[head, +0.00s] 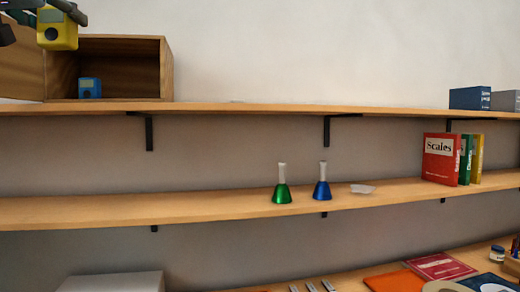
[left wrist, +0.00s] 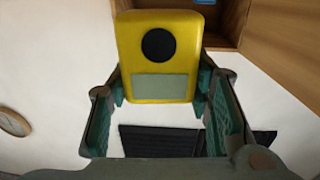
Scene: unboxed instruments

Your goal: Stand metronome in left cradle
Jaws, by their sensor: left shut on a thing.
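The yellow metronome (head: 58,34) is at the upper left of the head view, with a grey screen and a dark round dial. My left gripper (head: 52,14) is shut on it and holds it up in front of the open wooden box. In the left wrist view the yellow metronome (left wrist: 158,60) sits between both green-padded fingers of the left gripper (left wrist: 160,86), its dial above its screen in that picture. I cannot make out a cradle in either view. My right gripper is not in view.
The open wooden box (head: 167,70) stands on the top shelf (head: 240,107) with a blue device (head: 90,88) inside. Books (head: 440,158) stand at right. The top shelf's middle is clear.

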